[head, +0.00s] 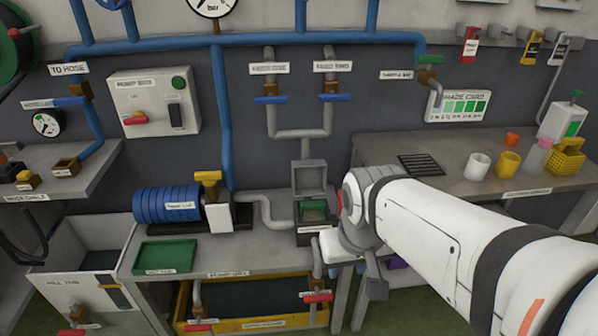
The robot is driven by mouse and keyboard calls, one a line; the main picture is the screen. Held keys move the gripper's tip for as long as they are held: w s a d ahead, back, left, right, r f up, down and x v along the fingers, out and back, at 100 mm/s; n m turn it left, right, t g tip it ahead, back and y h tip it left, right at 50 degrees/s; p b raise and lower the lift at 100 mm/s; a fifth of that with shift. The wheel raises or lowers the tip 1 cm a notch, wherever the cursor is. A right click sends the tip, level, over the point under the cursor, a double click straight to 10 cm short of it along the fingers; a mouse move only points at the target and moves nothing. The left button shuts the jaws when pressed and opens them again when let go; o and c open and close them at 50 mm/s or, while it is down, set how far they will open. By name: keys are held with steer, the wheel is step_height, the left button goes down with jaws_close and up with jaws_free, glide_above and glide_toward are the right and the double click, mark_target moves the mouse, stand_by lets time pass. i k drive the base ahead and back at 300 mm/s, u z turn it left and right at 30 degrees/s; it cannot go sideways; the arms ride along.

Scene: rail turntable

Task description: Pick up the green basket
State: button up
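A green, basket-like piece (313,213) sits inside a small dark box (311,238) whose grey lid (310,178) stands open, at the middle of the bench. Only its top shows. My white arm comes in from the right. My gripper (372,285) hangs at its end, to the right of and nearer than the box, apart from the green piece. Its fingers are small and partly hidden by my wrist, so I cannot see their gap or anything held.
A green tray (165,256) lies at the bench's left, before a blue pump (168,204). Grey pipes rise behind the open box. The right bench (465,190) holds cups, a bottle and a yellow basket (567,160). A yellow-rimmed trough (255,324) is below.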

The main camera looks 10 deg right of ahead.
mark_target(312, 217)
steer(key=z, duration=0.05)
steer(key=i, duration=1)
steer(key=z, duration=0.05)
